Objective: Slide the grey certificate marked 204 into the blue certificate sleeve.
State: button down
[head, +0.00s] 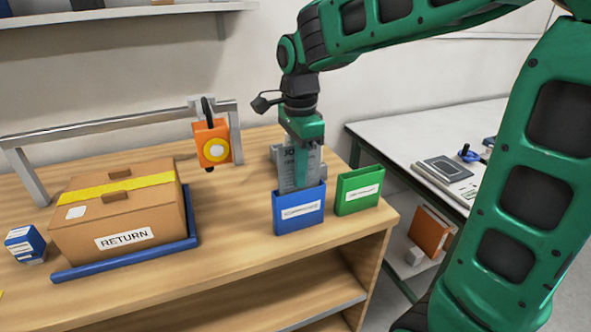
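The blue certificate sleeve (299,211) stands upright near the right end of the wooden table, with a white label on its front. A grey certificate (287,172) stands upright at the sleeve's mouth, and its lower edge is hidden behind the sleeve's front wall. Its marking is partly covered and I cannot read it fully. My gripper (303,165) points down over the sleeve and appears shut on the certificate. I cannot tell how deep the certificate sits.
A green sleeve (358,190) stands close to the right of the blue one. A cardboard box marked RETURN (122,213) sits on a blue tray (130,263) at left. An orange device (212,143) hangs from a grey rail. A white table (400,135) is at right.

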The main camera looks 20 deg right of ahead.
jog(key=shift+f, duration=0.55)
jog(key=c, duration=1.9)
grip_release()
jog(key=shift+o, duration=0.2)
jog(key=shift+r, duration=0.1)
notch_tip(320, 180, up, 11)
jog(key=shift+w+f, duration=0.1)
jog(key=shift+f, duration=0.1)
